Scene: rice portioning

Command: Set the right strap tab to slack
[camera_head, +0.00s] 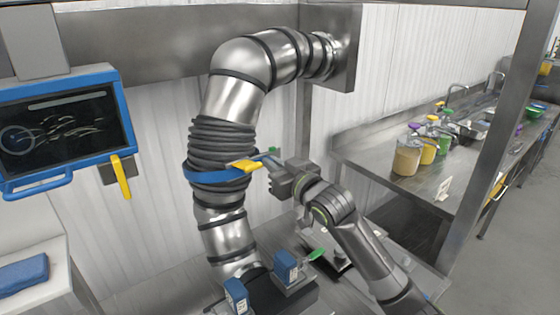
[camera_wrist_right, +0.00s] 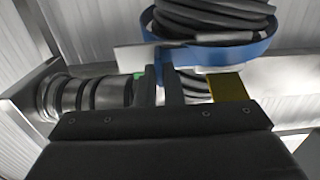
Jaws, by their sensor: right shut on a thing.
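A blue strap (camera_head: 215,176) wraps around the black ribbed section (camera_head: 222,140) of a large metal duct. A yellow tab (camera_head: 245,165) sticks out at the strap's right front. My right gripper (camera_head: 273,163) is at the strap's right side, shut on a narrow blue tab that is mostly hidden by the fingers. In the right wrist view the strap (camera_wrist_right: 215,55) curves above my fingers (camera_wrist_right: 161,85), with a blue piece running down between them. The yellow tab (camera_wrist_right: 228,87) shows to the right of the fingers, apart from them. My left gripper is not in view.
A blue-framed screen (camera_head: 60,130) with a yellow handle (camera_head: 122,178) hangs at the left. Blue-topped items (camera_head: 286,268) stand below the duct. A steel counter (camera_head: 400,180) with several containers is at the right, behind a metal post (camera_head: 490,120).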

